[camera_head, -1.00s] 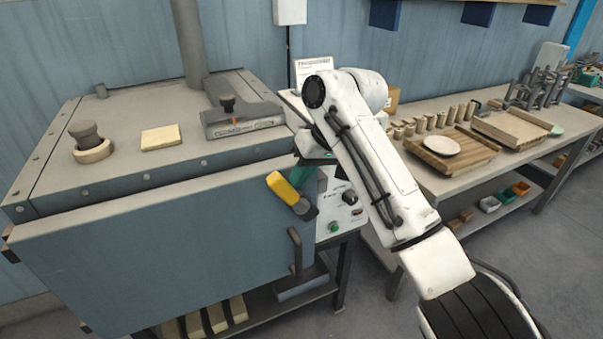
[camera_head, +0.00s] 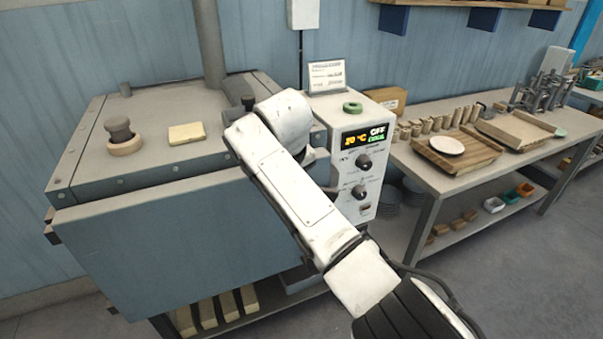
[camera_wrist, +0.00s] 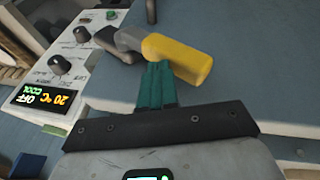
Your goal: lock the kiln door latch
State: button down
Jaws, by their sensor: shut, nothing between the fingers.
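The kiln (camera_head: 190,235) is a blue-grey box with its door at the front. In the wrist view the latch handle (camera_wrist: 180,58) has a yellow grip on a grey arm, lying across the door face (camera_wrist: 255,60) beside the control panel. My gripper (camera_wrist: 158,68) has teal fingers that are shut and empty. Their tips are right at the edge of the yellow grip; I cannot tell if they touch it. In the head view my arm hides the latch and the gripper.
The control panel (camera_head: 362,165) on the kiln's side reads 20 °C, OFF and COOL. A workbench (camera_head: 430,180) with wooden boards and pots stands to the right. Several pale bars (camera_head: 228,306) lie below the kiln. Floor is open at right.

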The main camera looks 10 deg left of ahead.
jog(key=shift+s+a+f+t+h+b, duration=0.2)
jog(key=shift+s+a+f+t+h, duration=0.2)
jog(key=shift+f+h, duration=0.2)
jog(key=shift+s+a+f+t+h+b, duration=0.2)
jog(key=shift+s+a+f+t+h, duration=0.1)
jog(key=shift+a+f+h, duration=0.2)
jog(key=shift+s+a+f+n+t+h+b, duration=0.15)
jog(key=shift+a+f+n+t+h+b, duration=0.1)
jog(key=shift+f+h, duration=0.15)
jog(key=shift+s+a+f+n+t+h+b, duration=0.1)
jog(key=shift+f+n+t+h+b, duration=0.1)
jog(key=shift+f+t+h, duration=0.15)
jog(key=shift+s+a+f, duration=0.15)
jog(key=shift+a+f, duration=0.05)
jog(key=shift+f, duration=0.3)
jog(key=shift+s+f, duration=0.1)
jog(key=shift+f, duration=0.15)
notch_tip(320, 180, up, 5)
jog(key=p, duration=0.3)
jog(key=shift+a+r, duration=0.1)
jog(key=shift+r, duration=0.1)
jog(key=b+v, duration=0.2)
jog(key=v, duration=0.7)
jog(key=shift+s+a, duration=0.2)
jog(key=shift+s, duration=0.05)
